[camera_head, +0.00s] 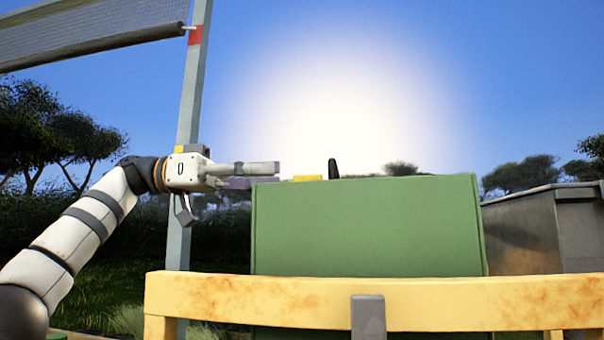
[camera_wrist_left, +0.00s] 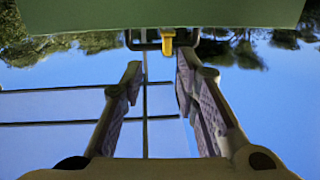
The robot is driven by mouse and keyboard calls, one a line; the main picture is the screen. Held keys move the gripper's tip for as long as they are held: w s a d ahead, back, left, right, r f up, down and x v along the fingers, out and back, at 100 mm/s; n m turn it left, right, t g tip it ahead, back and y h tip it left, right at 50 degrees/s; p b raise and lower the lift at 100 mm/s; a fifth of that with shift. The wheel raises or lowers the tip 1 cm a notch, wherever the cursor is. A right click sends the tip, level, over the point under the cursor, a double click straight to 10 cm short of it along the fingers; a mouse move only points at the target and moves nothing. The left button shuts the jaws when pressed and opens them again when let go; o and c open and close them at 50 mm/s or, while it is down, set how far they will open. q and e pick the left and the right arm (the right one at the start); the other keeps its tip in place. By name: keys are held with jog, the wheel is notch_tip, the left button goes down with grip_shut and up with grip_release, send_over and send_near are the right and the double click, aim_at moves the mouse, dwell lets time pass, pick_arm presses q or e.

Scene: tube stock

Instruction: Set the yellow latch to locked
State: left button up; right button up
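The yellow latch (camera_head: 307,178) shows as a small yellow piece at the top left edge of the green box (camera_head: 370,228). In the left wrist view the yellow latch (camera_wrist_left: 167,40) sticks out below the green box edge, beside a dark bracket. My left gripper (camera_head: 272,176) is level with the top of the box, just left of the latch. In the left wrist view its two fingers (camera_wrist_left: 158,74) are spread apart with nothing between them. The latch lies ahead of the fingertips, apart from them. My right gripper is not in view.
A worn yellow rail (camera_head: 250,297) crosses in front of the box, with a grey bracket (camera_head: 368,318) on it. A black upright piece (camera_head: 333,168) rises behind the box top. A grey metal bin (camera_head: 525,235) stands at right, a post (camera_head: 187,125) behind my left arm.

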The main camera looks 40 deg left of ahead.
aim_at(306, 176)
pick_arm(q)
jog(key=x, duration=0.7)
jog(key=shift+w+a+f, duration=0.1)
jog(key=shift+w+f, duration=0.05)
jog(key=shift+w, duration=0.25)
jog(key=shift+a, duration=0.1)
jog(key=shift+c, duration=0.3)
